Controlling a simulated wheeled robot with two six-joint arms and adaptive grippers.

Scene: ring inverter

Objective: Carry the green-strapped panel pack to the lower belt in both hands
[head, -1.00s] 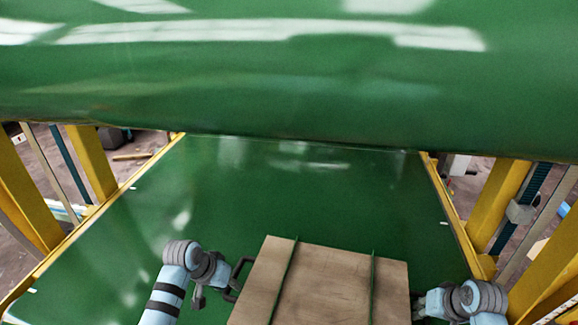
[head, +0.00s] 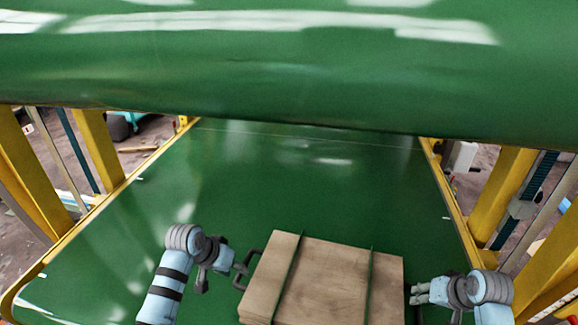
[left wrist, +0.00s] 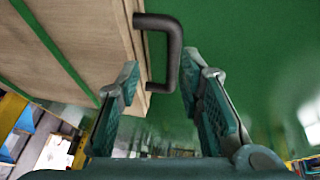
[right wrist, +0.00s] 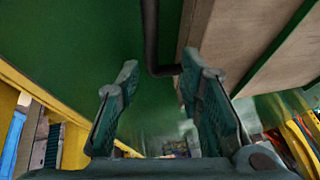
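The panel pack (head: 327,281) is a flat light-brown wooden block with two thin green straps and dark handles at its sides. In the head view it appears to lie on the green lower belt (head: 300,190). My left gripper (head: 222,266) is open just left of the pack. In the left wrist view, the left handle (left wrist: 174,50) shows in the gap between its fingers (left wrist: 160,85). My right gripper (head: 416,294) is open, a little right of the pack. In the right wrist view, the right handle (right wrist: 151,38) shows in the gap between its fingers (right wrist: 162,85).
A large green upper belt (head: 290,70) hangs across the top of the head view. Yellow frame posts (head: 97,150) (head: 500,195) stand on both sides. The lower belt is clear beyond the pack.

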